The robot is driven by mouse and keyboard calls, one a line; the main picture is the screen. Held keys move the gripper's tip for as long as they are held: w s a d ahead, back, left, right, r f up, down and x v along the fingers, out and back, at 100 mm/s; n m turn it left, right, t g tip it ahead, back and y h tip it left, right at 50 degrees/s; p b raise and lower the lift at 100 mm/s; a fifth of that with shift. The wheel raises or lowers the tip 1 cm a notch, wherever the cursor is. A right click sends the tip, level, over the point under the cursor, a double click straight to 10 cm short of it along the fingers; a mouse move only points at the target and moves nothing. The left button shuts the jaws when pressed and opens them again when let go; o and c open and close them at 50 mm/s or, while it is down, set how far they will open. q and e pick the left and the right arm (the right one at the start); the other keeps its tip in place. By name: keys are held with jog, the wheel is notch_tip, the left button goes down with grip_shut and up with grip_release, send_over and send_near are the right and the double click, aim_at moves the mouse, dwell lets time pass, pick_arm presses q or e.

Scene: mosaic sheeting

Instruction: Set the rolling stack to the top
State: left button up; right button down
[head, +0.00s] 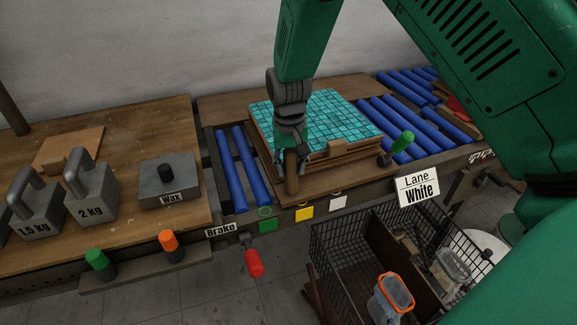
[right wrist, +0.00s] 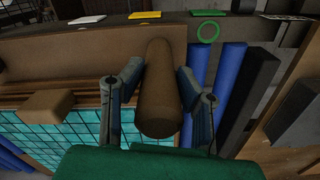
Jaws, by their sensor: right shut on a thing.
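The stack (head: 322,118) of turquoise mosaic sheets and wooden boards sits on the blue roller bed, and its tiled top also shows in the right wrist view (right wrist: 75,137). A brown round wooden handle (head: 292,186) stands at its front left corner. My right gripper (head: 290,157) comes down from above and is shut on this handle. In the right wrist view the handle (right wrist: 160,92) lies between both fingers. A small wooden block (right wrist: 46,106) sits at the stack's edge. How the handle joins the board is hidden. My left gripper is not in view.
Blue rollers (head: 227,173) lie bare left of the stack, and more (head: 418,125) to its right. A green-handled lever (head: 403,142) is close on the right. Green (head: 268,225), yellow (head: 304,212) and white (head: 338,202) tags line the front. A red brake lever (head: 254,262) hangs below.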

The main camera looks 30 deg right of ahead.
jog(key=shift+d+f, duration=0.15)
jog(key=shift+d, duration=0.2)
jog(key=shift+s+d+p, duration=0.15)
jog(key=shift+d+p, duration=0.45)
jog(key=shift+d, duration=0.05)
jog(key=d, duration=0.2)
jog(key=s+d+p, duration=0.1)
jog(key=d, duration=0.1)
jog(key=d+p, duration=0.1)
jog(key=shift+s+d+r, duration=0.15)
jog(key=shift+d+r, duration=0.25)
jog(key=s+d+p, duration=0.1)
jog(key=d, duration=0.3)
jog(key=s+d+p, duration=0.1)
jog(key=d, duration=0.3)
jog(key=s+d+p, duration=0.1)
jog(key=d, duration=0.3)
jog(key=shift+d, duration=0.15)
jog(key=p, duration=0.2)
send_over(384, 155)
jog(key=shift+w+a+r, duration=0.1)
jog(key=shift+a+r, duration=0.1)
jog(key=shift+a, duration=0.1)
jog(key=shift+d, duration=0.45)
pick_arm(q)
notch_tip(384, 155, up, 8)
pick_arm(e)
jog(key=shift+a, duration=0.15)
